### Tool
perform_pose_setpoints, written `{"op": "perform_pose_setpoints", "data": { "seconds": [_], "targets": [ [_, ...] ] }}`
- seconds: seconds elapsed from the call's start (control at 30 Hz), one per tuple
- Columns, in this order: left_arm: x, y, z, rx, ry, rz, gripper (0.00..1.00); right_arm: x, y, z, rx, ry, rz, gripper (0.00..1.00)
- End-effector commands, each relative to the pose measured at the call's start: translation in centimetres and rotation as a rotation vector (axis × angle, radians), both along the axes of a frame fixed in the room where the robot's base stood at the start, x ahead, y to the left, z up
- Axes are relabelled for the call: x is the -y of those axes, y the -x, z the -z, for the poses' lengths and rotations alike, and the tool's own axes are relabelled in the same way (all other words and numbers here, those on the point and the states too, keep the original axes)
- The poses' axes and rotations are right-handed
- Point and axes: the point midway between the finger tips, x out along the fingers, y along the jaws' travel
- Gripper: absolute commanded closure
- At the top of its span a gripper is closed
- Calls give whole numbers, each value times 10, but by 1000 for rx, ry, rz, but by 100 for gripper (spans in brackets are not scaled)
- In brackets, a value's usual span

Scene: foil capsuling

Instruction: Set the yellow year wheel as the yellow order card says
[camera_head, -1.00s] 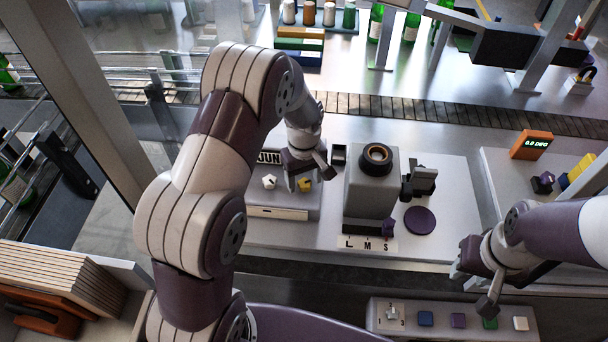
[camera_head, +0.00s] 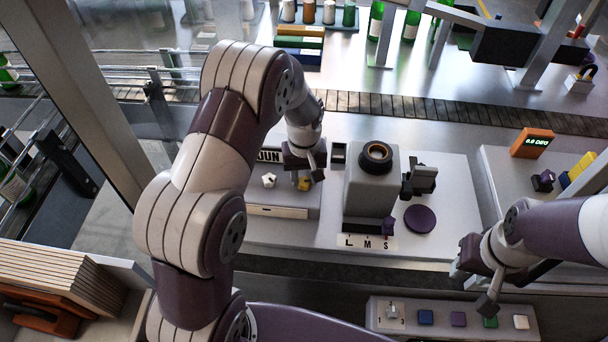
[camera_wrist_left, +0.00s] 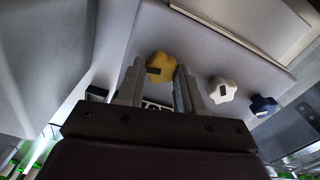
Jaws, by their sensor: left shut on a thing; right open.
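The yellow year wheel (camera_head: 304,184) is a small lobed knob on the grey stamping unit, partly hidden by my left gripper (camera_head: 308,174) in the head view. In the left wrist view the yellow wheel (camera_wrist_left: 160,68) sits between the two fingers of my left gripper (camera_wrist_left: 156,82), which is shut on it. A white lobed wheel (camera_head: 268,181) is beside it and also shows in the left wrist view (camera_wrist_left: 222,90), with a dark blue wheel (camera_wrist_left: 263,105) beyond. My right gripper (camera_head: 481,284) is open and empty at the right. I cannot make out a yellow order card.
A grey block with a dark ring on top (camera_head: 376,156) stands right of the wheels, with an L M S scale (camera_head: 368,243) at its foot. A purple disc (camera_head: 420,219) lies beside it. A row of coloured buttons (camera_head: 458,320) is in front. A conveyor (camera_head: 430,108) runs behind.

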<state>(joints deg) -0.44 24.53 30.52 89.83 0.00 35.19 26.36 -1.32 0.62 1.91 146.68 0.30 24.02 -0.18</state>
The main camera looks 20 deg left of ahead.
Motion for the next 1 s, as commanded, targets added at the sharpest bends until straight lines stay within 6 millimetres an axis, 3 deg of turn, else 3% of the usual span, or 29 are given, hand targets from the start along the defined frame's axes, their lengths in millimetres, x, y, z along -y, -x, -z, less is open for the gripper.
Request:
{"op": "perform_pose_setpoints", "data": {
  "seconds": [0.6, 1.0],
  "targets": [
    [2, -2, -2, 5, 0, 542, 94, 0, 0, 3, 0, 0, 0, 60],
    [3, -2, -2, 6, 0, 725, 94, 0, 0, 4, 0, 0, 0, 60]
  ]
}}
